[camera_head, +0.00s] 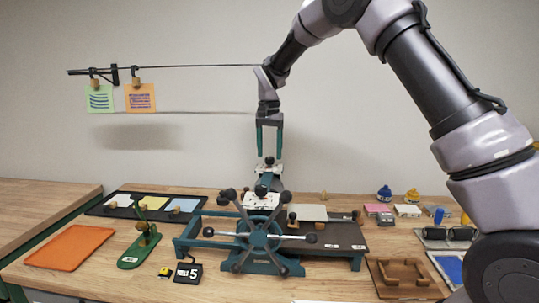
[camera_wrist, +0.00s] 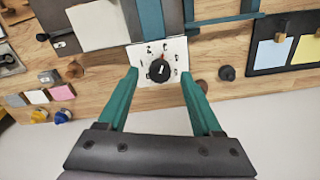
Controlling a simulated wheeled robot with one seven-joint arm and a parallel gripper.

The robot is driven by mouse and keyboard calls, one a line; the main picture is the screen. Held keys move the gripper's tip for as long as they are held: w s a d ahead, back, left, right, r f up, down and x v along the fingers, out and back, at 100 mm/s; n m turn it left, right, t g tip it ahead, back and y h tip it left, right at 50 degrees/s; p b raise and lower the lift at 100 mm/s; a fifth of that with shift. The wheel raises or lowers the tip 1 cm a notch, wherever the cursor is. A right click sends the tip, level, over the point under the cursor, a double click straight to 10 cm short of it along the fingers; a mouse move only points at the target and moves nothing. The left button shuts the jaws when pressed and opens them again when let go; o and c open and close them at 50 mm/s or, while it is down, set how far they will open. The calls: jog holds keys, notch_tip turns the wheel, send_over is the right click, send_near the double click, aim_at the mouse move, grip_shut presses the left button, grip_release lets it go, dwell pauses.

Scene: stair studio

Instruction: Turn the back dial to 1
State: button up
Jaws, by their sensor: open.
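The back dial is a round black knob (camera_wrist: 159,70) on a white plate (camera_wrist: 178,48) with small black marks around it. A white mark shows on the knob and a small red mark near its upper edge; the figures are too small to read. In the head view the white plate (camera_head: 262,203) lies behind the large spoked handwheel (camera_head: 259,236), which partly hides it. My gripper (camera_head: 270,153) points down above the back of the bench. In the wrist view its open fingers (camera_wrist: 160,76) appear on either side of the knob; contact cannot be told.
The handwheel frame with teal rails (camera_head: 190,240) stands in front of the dial. A black tray (camera_head: 125,212) with coloured cards lies at the left. Small blocks and knobs (camera_head: 384,193) stand at the back right. A rod with hanging notes (camera_head: 140,97) spans the upper left.

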jog(key=shift+f, duration=0.7)
grip_shut()
